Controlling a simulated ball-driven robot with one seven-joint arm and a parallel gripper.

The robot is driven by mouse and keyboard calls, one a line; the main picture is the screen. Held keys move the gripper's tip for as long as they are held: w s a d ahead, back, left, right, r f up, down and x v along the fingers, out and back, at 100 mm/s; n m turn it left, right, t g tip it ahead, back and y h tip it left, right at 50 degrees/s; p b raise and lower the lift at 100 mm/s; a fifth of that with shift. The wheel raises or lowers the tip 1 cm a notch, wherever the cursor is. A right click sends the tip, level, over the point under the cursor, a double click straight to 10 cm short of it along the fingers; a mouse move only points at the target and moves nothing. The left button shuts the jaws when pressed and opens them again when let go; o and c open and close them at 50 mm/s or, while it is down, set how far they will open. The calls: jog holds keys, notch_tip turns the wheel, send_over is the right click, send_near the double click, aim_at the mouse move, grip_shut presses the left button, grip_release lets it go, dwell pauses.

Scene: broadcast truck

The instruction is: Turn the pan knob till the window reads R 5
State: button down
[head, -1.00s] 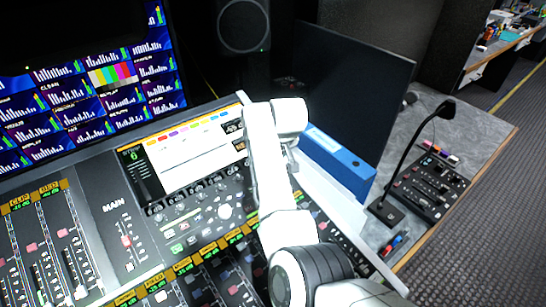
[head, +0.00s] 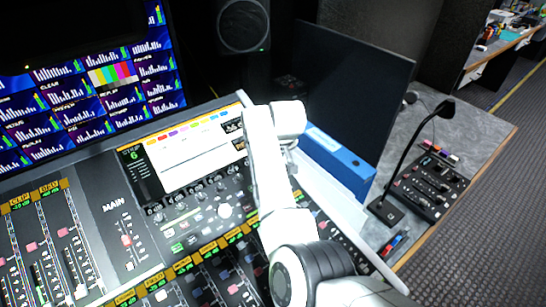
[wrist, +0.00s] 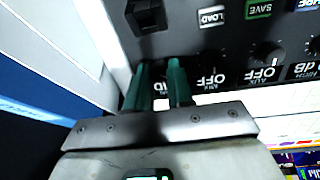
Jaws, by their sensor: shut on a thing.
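My gripper (wrist: 158,75) shows in the wrist view with two green fingers close together, pressed down at the console panel. They are shut on a small dark knob at the end of a row of knobs; the fingers hide nearly all of it, and I cannot read its label. In the head view my own arm hides the gripper and this knob. The console (head: 150,235) has a dark strip display (head: 136,154) with a green 6. I cannot make out a window with a pan reading in either view.
Neighbouring knobs (wrist: 267,52) with OFF labels sit close beside my fingers in the wrist view. A black switch (wrist: 146,14) lies beyond them. In the head view a blue binder (head: 338,162), a dark monitor (head: 355,90) and a gooseneck microphone (head: 424,150) stand right of my arm.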

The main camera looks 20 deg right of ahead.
dwell(0.3)
jog(key=shift+m+g+p, duration=0.3)
jog(key=shift+m, duration=2.5)
jog(key=c, duration=1)
grip_release()
jog(key=shift+w, duration=0.1)
jog(key=shift+r, duration=0.1)
jog(key=v, duration=1)
jog(key=shift+r+b, duration=0.3)
